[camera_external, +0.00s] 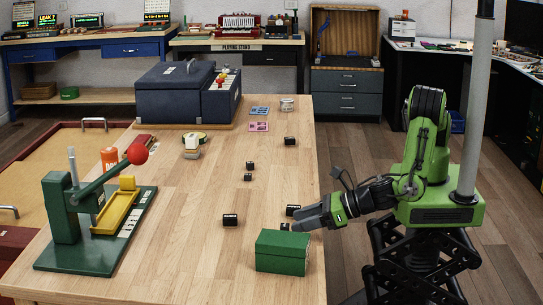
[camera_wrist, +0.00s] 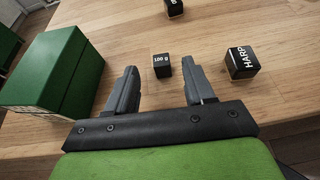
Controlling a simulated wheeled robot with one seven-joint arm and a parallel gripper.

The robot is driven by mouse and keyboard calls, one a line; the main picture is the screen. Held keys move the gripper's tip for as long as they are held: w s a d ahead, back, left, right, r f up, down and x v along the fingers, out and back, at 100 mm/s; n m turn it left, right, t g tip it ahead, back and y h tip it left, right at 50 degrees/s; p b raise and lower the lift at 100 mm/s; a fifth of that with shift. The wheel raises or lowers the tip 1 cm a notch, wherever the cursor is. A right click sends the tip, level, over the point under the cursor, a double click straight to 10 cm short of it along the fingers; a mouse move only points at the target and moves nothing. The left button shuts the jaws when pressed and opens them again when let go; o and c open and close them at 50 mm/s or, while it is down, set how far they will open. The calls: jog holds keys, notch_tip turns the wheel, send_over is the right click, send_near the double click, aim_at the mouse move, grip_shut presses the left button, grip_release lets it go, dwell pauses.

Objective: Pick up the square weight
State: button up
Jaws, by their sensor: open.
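A small black cube marked "100 g" (camera_wrist: 162,66) sits on the wooden table in the wrist view. It lies ahead of the gap between my fingertips, roughly centred. In the external view it appears as a small dark block (camera_external: 285,227) behind the green box. My gripper (camera_wrist: 161,82) is open and empty, low over the table; it also shows in the external view (camera_external: 308,220) at the table's right edge. Whether a finger touches the cube cannot be told, but a gap shows on both sides in the wrist view.
A black block marked "HARP" (camera_wrist: 242,62) stands right of my right finger. A green box (camera_external: 282,251) stands close to my left finger. Another black block (camera_external: 230,220) lies farther ahead. A green press with a red knob (camera_external: 137,154) stands at the table's left.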

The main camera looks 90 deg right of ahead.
aim_at(284, 225)
jog(key=b+x, duration=0.1)
jog(key=x, duration=0.4)
jog(key=shift+w+f, duration=0.1)
jog(key=shift+w, duration=0.15)
jog(key=shift+c, duration=0.4)
grip_shut()
